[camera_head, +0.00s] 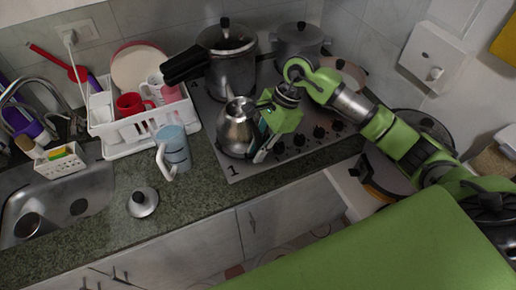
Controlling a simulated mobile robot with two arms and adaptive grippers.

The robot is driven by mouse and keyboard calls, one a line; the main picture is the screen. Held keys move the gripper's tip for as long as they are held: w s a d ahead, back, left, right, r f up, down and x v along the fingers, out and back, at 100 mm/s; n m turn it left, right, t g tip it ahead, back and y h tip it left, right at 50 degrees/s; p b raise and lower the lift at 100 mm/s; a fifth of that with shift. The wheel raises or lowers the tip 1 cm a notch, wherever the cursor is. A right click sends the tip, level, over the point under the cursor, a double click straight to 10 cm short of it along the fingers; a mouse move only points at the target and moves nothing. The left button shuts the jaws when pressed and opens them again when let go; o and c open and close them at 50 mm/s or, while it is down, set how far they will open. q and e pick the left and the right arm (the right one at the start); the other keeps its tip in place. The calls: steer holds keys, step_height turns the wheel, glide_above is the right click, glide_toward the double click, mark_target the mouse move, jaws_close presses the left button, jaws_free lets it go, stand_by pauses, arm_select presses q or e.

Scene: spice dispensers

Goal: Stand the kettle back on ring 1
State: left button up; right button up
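The kettle (237,128) is a shiny steel pot at the front left of the dark hob, close to the printed number 1 (233,170). It looks roughly upright. I cannot tell whether its base touches the hob. My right gripper (264,148) is at the kettle's right side, pointing down, with its fingers beside or around the handle. The handle is mostly hidden by the gripper, so its grip is unclear. Ring 1 itself is hidden beneath the kettle. My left gripper is not in view.
A pressure cooker (230,72) and a grey pot (298,42) stand at the back of the hob. A blue mug (174,150), a lid with a black knob (142,202) and a white dish rack (128,143) are to the left. The front counter is mostly clear.

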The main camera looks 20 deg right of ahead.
steer(key=shift+o, duration=0.6)
steer(key=shift+r, duration=0.15)
steer(key=shift+r+p, duration=0.25)
steer(key=shift+p, duration=0.25)
steer(key=shift+r+p, duration=0.35)
steer(key=shift+p, duration=0.15)
steer(key=b+v, duration=0.5)
steer(key=v, duration=0.6)
steer(key=shift+d+r, duration=0.25)
steer(key=shift+r, duration=0.1)
